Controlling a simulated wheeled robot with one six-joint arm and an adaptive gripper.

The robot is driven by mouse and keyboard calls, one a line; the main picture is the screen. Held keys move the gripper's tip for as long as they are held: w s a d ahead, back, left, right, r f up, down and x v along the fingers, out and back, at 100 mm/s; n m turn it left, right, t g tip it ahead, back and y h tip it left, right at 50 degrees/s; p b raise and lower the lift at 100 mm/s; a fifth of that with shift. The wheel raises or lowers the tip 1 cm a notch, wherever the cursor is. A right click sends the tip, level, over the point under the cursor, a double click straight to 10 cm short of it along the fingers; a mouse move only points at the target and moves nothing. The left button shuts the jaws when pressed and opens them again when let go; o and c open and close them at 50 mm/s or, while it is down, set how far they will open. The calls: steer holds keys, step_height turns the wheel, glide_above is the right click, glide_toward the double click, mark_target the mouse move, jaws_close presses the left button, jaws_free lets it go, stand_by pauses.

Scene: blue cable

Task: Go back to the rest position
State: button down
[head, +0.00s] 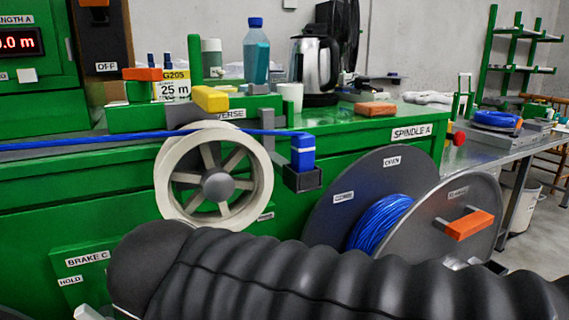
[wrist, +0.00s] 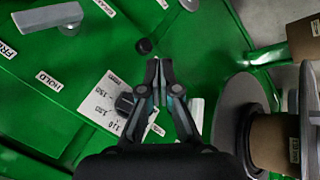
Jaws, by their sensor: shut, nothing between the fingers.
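In the wrist view my gripper (wrist: 158,80) has its two fingers together at the tips, with nothing between them. It hangs over the green machine front, near a white scale card (wrist: 112,104) and a small black knob (wrist: 144,46). In the head view my black ribbed arm crosses the bottom and my gripper does not show. The blue cable (head: 130,141) runs from the left edge over a cream wheel (head: 262,180) to a blue end piece (head: 303,151) in a dark holder. More blue cable is wound on a grey spool (head: 380,222).
The spool has an orange handle (head: 470,225) and stands close beyond my arm. The green bench (head: 375,132) holds a kettle (head: 314,68), a blue bottle (head: 256,50) and orange and yellow blocks. A cardboard-coloured reel core (wrist: 272,142) is at right in the wrist view. Floor shows at far right.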

steer(key=s+d+f+m+p, duration=0.1)
steer(key=d+f+m, duration=0.2)
steer(key=d+m, duration=0.4)
steer(key=s+d+f+m+h+p, duration=0.1)
steer(key=d+f+m, duration=0.2)
steer(key=d, duration=1.8)
steer(key=m, duration=0.4)
steer(key=shift+m+g+h, duration=0.3)
steer(key=shift+g, duration=0.1)
